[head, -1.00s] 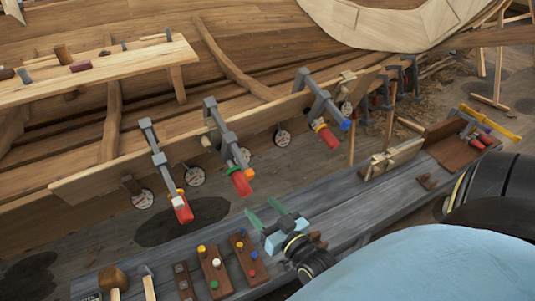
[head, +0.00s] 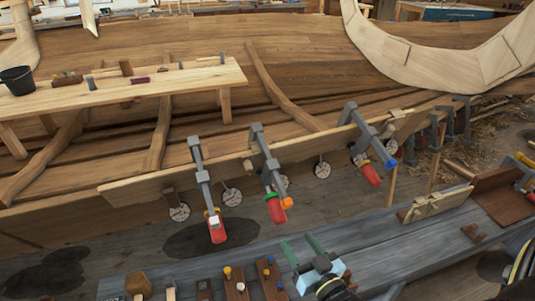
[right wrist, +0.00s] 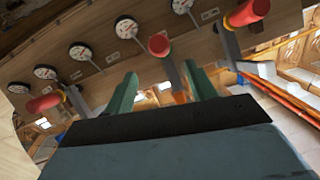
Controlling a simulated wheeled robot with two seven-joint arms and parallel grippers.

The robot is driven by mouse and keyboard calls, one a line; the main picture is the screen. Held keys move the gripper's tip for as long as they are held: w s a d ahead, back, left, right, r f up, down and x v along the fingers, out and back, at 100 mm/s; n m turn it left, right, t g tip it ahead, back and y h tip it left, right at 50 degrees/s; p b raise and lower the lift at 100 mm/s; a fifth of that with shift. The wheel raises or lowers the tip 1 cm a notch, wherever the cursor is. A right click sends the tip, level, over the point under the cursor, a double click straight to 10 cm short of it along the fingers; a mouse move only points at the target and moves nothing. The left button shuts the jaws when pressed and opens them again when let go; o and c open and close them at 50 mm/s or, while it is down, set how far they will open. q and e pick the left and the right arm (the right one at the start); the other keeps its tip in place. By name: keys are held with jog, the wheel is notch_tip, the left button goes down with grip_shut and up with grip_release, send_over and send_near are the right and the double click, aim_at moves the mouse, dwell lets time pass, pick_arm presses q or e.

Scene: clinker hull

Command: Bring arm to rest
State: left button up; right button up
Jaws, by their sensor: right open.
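My right gripper (head: 303,248) is in the lower middle of the head view, over the grey plank bench (head: 400,245). Its two green fingers are apart with nothing between them. In the right wrist view the fingers (right wrist: 160,95) point toward the plank with round dials. Clamps with red handles grip that plank: a left clamp (head: 204,185), a middle clamp (head: 266,165) and a right clamp (head: 360,140). The gripper is in front of and below the middle clamp, apart from it in the head view. My left gripper is not in view.
Small boards with coloured pegs (head: 234,285) and a mallet (head: 138,284) lie at the bench's near left. A wooden block piece (head: 437,204) and a brown tray (head: 500,195) are at its right. A plank table (head: 120,90) holds a black bucket (head: 17,80).

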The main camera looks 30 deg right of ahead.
jog(key=s+a+f+n+g+y, duration=0.1)
jog(key=s+f+g, duration=0.1)
jog(key=f, duration=0.5)
jog(key=s+a+f+g, duration=0.2)
jog(key=f+g, duration=0.1)
jog(key=f, duration=0.5)
jog(key=s+a+f+n+g, duration=0.1)
jog(key=s+f+g, duration=0.6)
jog(key=s+f, duration=0.8)
notch_tip(320, 180, down, 4)
jog(key=shift+s+a+r+n+y, duration=0.3)
jog(key=shift+a+n, duration=0.1)
jog(key=shift+n, duration=0.4)
jog(key=s+f+g, duration=0.1)
jog(key=s, duration=0.3)
jog(key=s+d+f+g, duration=0.1)
jog(key=s+f+g, duration=0.1)
jog(key=s, duration=0.2)
jog(key=s+f+n+g, duration=0.1)
jog(key=s+f, duration=0.1)
jog(key=s, duration=0.2)
jog(key=shift+s+d+f+g, duration=0.1)
jog(key=shift+s+d+g, duration=0.05)
jog(key=shift+s+g, duration=0.25)
jog(key=shift+c, duration=0.3)
